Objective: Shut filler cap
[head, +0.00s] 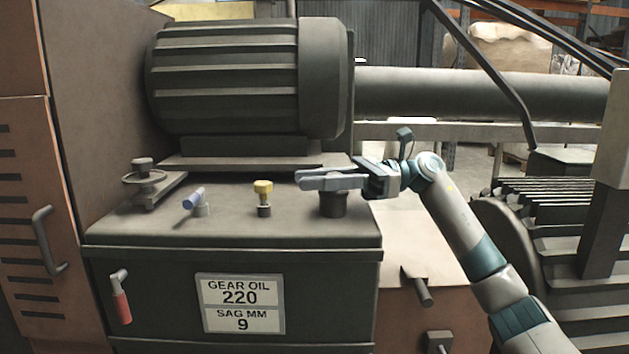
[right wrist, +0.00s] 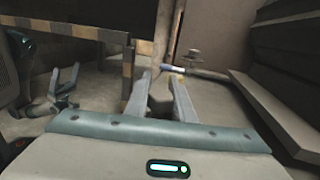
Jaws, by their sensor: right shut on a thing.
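The dark round filler cap (head: 333,205) is on top of the gear oil box, near its right end. My right gripper (head: 300,180) comes in from the right with its fingers level across the cap's top. It is shut on the cap, and the fingers hide its upper part. In the right wrist view, the dark cap (right wrist: 160,104) shows between the two fingers of my right gripper (right wrist: 158,80). My left gripper (right wrist: 64,80) shows small at the left of that view, its fingers apart and empty. It does not show in the head view.
On the box top stand a yellow-topped fitting (head: 263,187), a blue-handled valve (head: 193,198) and a round knob (head: 143,165). A ribbed motor (head: 245,80) rises behind. A red-handled lever (head: 121,300) and a label (head: 240,303) are on the front.

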